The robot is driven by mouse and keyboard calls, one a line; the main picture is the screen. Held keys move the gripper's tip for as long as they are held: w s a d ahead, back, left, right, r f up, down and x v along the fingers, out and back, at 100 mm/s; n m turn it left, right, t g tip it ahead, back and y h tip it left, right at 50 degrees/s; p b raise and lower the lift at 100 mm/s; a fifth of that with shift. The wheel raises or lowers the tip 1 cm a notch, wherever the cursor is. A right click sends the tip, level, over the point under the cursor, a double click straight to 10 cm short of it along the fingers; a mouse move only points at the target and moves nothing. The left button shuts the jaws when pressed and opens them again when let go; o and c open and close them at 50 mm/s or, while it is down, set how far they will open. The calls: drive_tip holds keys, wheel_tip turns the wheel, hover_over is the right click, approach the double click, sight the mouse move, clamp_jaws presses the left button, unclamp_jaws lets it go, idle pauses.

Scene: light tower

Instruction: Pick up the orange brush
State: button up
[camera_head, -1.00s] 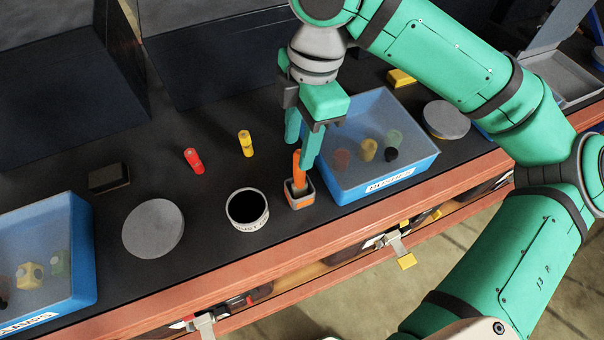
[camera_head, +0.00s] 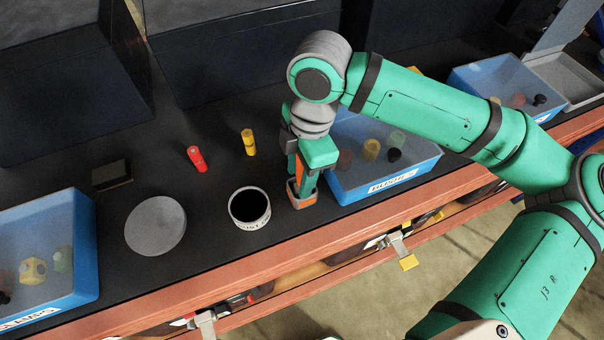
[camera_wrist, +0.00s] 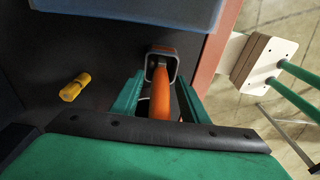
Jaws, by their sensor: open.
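The orange brush (camera_wrist: 160,98) stands in a small square orange-and-grey holder (camera_head: 302,198) near the front edge of the black worktop. In the head view the brush (camera_head: 299,170) is largely hidden behind my gripper (camera_head: 300,180). My gripper is open and lowered over the brush. In the wrist view the brush handle lies between the two green fingers of my gripper (camera_wrist: 160,98), and a gap shows at the sides. The holder (camera_wrist: 163,56) also shows beyond the fingertips there.
A blue bin (camera_head: 385,185) stands close on the right of the holder. A round dark-mouthed cup (camera_head: 249,207) is close on its left. Red (camera_head: 197,159) and yellow (camera_head: 248,142) pieces lie farther back. A grey disc (camera_head: 155,227) lies left.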

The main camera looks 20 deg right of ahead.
sight(301, 168)
drive_tip(key=shift+f, duration=0.2)
clamp_jaws()
drive_tip(key=shift+r, duration=0.15)
drive_tip(key=shift+r, duration=0.2)
drive_tip(key=r, duration=0.3)
drive_tip(key=shift+s, duration=0.2)
drive_tip(key=s+d+r, duration=0.3)
drive_tip(key=s+r, duration=0.6)
drive_tip(key=s, duration=0.4)
drive_tip(key=shift+s+r, duration=0.15)
drive_tip(key=shift+r, duration=0.05)
